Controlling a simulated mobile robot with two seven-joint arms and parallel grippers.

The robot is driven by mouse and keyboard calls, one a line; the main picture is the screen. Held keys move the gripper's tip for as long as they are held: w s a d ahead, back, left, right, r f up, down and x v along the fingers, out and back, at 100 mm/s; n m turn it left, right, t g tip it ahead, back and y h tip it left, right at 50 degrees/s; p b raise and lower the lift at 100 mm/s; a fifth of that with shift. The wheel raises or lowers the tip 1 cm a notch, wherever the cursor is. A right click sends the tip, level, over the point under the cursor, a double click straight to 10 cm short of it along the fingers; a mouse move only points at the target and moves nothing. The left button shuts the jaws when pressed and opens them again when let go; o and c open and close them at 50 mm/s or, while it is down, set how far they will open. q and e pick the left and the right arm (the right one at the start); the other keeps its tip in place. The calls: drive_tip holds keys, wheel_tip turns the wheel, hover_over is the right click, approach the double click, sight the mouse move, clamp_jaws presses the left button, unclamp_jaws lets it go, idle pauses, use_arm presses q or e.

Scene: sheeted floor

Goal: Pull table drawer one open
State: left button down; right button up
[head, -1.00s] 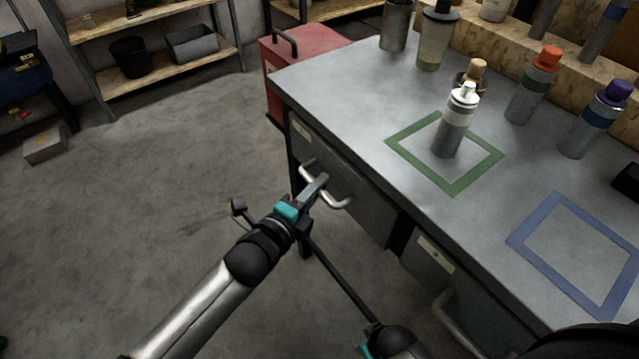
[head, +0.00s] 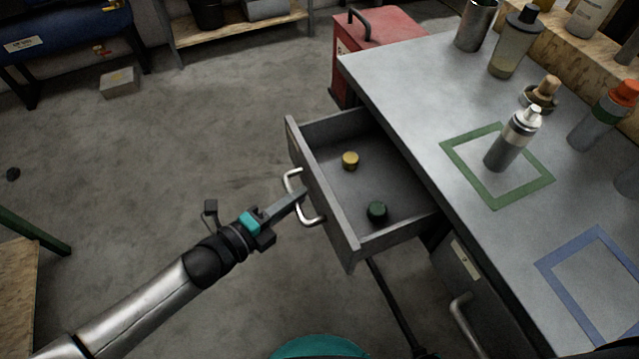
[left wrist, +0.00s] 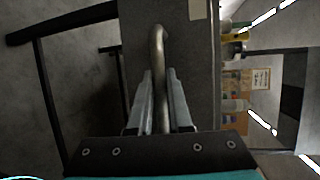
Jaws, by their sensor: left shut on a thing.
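The upper table drawer (head: 328,215) stands pulled out from the grey metal table (head: 400,80), with its inside showing. A small yellow-capped item (head: 350,160) and a dark green one (head: 377,210) lie in it. My left gripper (head: 297,197) is shut on the drawer's curved metal handle (head: 290,181). In the left wrist view the two fingers (left wrist: 158,85) lie on either side of the handle (left wrist: 157,45). My right gripper is not in view.
A second drawer with a handle (head: 461,318) is shut below the blue square. A bottle (head: 507,143) stands in the green square on the tabletop. A red box (head: 385,40) stands behind the table.

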use_arm(q)
drive_tip(key=s+a, duration=0.2)
drive_tip(key=a, duration=0.4)
drive_tip(key=shift+s+a+p, duration=0.2)
drive_tip(key=shift+a+p, duration=0.1)
drive_tip(key=shift+p, duration=0.05)
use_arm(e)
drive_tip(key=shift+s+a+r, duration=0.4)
use_arm(q)
drive_tip(key=c, duration=0.8)
unclamp_jaws()
drive_tip(key=shift+c, duration=0.2)
